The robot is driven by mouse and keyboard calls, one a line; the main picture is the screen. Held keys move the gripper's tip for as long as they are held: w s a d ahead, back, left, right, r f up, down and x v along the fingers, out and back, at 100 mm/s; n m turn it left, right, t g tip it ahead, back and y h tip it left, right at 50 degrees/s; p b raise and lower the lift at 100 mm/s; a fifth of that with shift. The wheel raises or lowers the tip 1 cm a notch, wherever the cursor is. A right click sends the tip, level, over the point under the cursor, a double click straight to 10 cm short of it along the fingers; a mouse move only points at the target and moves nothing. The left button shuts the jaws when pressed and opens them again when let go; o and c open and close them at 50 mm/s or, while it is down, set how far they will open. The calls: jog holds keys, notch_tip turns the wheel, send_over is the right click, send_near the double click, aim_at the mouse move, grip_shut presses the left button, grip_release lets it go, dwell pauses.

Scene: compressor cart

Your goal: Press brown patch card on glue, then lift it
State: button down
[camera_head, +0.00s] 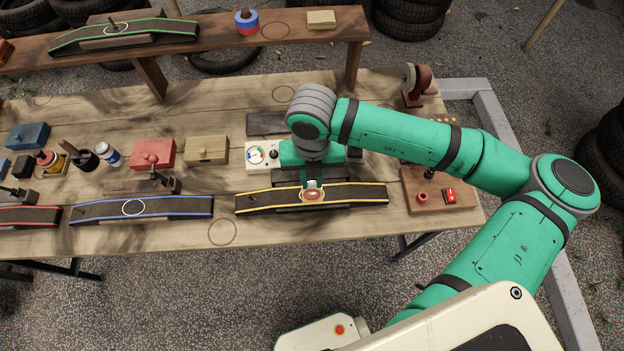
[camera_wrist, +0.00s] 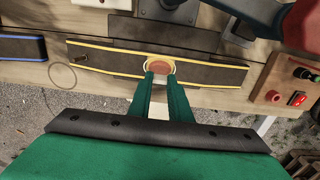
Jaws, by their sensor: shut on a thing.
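A dark strip with yellow edges (camera_head: 355,193) lies along the table's front edge; it also shows in the wrist view (camera_wrist: 215,73). A round brown patch card (camera_head: 312,196) is at the middle of this strip, over a pale ring. In the wrist view the brown card (camera_wrist: 160,66) lies flat within the pale ring, at my fingertips. My gripper (camera_wrist: 162,73) is shut on the card, low at the strip. I cannot tell whether the card touches the glue. The surface under the card is hidden.
A blue-edged strip (camera_head: 170,207) lies to the left, with a drawn circle (camera_head: 222,232) on the table between. A control box with red buttons (camera_head: 440,192) stands to the right. A gauge box (camera_head: 262,154) stands behind my gripper. Red (camera_head: 152,154) and wooden boxes (camera_head: 206,149) stand further left.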

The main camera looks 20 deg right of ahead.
jog(key=shift+r, duration=1.7)
